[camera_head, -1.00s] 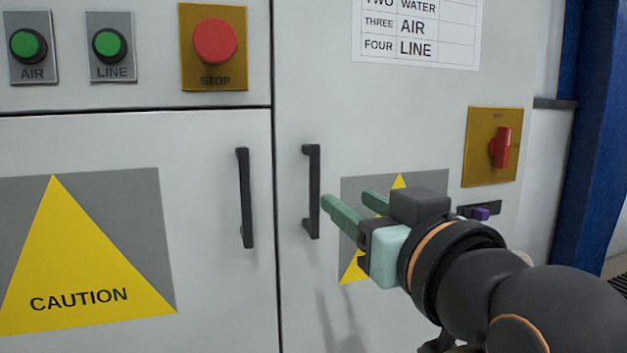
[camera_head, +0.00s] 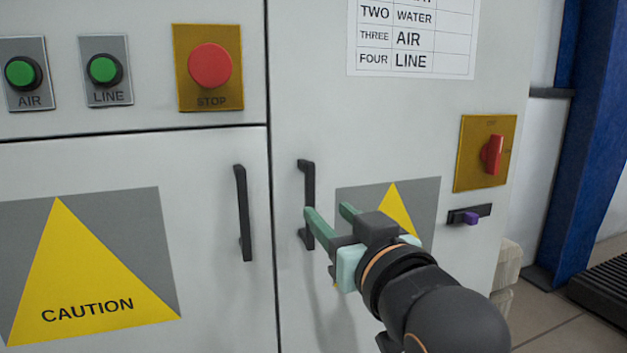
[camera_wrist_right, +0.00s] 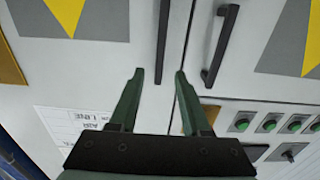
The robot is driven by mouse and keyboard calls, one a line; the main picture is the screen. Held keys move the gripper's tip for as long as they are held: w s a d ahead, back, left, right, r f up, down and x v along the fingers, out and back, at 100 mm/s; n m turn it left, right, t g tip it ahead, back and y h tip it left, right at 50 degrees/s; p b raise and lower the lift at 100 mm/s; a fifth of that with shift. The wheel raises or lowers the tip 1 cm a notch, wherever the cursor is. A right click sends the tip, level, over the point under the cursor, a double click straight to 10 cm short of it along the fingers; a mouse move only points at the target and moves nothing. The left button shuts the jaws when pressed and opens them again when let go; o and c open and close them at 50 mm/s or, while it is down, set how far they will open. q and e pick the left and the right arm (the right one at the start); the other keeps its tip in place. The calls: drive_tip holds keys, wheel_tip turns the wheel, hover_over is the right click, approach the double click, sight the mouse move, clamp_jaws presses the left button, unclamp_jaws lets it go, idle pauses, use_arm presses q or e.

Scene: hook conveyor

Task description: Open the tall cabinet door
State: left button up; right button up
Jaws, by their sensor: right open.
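The tall cabinet door (camera_head: 305,110) is the grey right-hand panel in the head view, and it looks closed. Its black vertical handle (camera_head: 308,180) is near its left edge; it also shows in the wrist view (camera_wrist_right: 163,40). My right gripper (camera_head: 326,211) is open and empty, with green fingers pointing at the handle. In the head view one fingertip covers part of the handle's lower half. In the wrist view (camera_wrist_right: 159,75) the handle's end appears between the fingertips; whether the fingers reach around it I cannot tell. My left gripper is not in view.
A second black handle (camera_head: 243,212) is close by on the lower left door (camera_head: 215,160). A red stop button (camera_head: 209,66) is upper left. A blue post (camera_head: 590,150) stands at the right.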

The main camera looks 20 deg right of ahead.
sight(312, 196)
drive_tip(key=w+p, duration=0.1)
drive_tip(key=p, duration=0.1)
drive_tip(key=w+p, duration=0.1)
drive_tip(key=p, duration=0.2)
drive_tip(key=shift+w+r, duration=0.25)
drive_tip(key=w, duration=0.4)
drive_tip(key=shift+a+f+b, duration=0.1)
drive_tip(key=shift+f+b, duration=0.15)
drive_tip(key=shift+b, duration=0.1)
drive_tip(key=shift+w, duration=0.45)
drive_tip(key=shift+c, duration=0.4)
clamp_jaws()
